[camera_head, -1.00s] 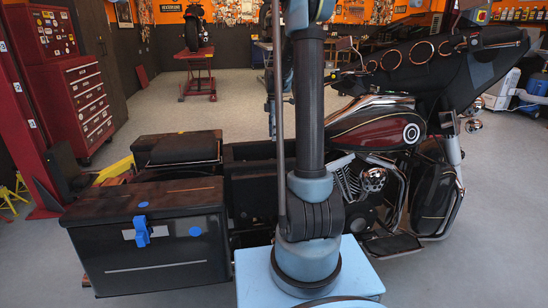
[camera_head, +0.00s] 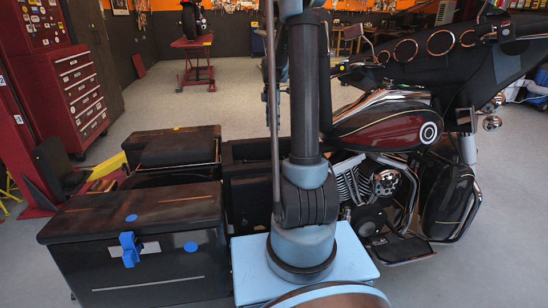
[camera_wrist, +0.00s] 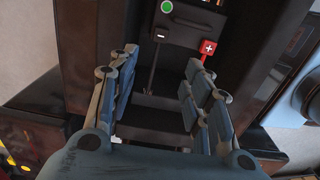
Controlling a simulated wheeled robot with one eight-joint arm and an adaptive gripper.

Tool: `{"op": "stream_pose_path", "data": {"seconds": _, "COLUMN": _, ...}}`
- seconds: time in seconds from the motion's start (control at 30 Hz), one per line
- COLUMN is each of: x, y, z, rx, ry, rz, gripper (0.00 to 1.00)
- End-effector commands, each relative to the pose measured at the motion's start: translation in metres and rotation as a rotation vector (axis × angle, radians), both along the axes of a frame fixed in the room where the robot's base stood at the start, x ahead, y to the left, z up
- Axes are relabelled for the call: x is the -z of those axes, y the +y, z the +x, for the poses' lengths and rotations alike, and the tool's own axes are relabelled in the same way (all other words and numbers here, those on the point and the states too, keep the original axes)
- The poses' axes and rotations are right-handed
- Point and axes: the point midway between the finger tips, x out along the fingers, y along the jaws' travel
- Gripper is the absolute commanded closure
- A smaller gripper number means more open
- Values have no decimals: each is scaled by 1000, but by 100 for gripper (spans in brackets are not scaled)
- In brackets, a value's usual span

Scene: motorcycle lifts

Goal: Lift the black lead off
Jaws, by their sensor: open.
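In the wrist view, my gripper (camera_wrist: 160,85) is open and empty, with blue-grey fingers to the left and right. Between and beyond them is a dark battery-like box (camera_wrist: 183,33) with a green dot and a white minus mark. A thin dark strand, which looks like the black lead (camera_wrist: 153,72), runs down below the minus mark between the fingers, apart from both. Where its upper end attaches is too dark to tell. A red piece with a white cross (camera_wrist: 207,47) sits right of it, near the right fingertips. The head view does not show my gripper.
A dark motorcycle with a red tank (camera_head: 385,128) stands at the right in the head view. A black hard case (camera_head: 140,250) with a blue latch (camera_head: 130,249) is at front left. A red tool cabinet (camera_head: 80,90) stands at back left.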

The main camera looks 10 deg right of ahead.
Motion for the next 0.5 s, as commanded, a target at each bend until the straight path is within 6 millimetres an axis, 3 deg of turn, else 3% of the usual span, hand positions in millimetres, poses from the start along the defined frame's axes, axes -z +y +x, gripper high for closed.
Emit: {"op": "stream_pose_path", "data": {"seconds": 0.5, "x": 83, "y": -6, "z": -9, "rx": 7, "ry": 0, "rz": 0, "gripper": 55}}
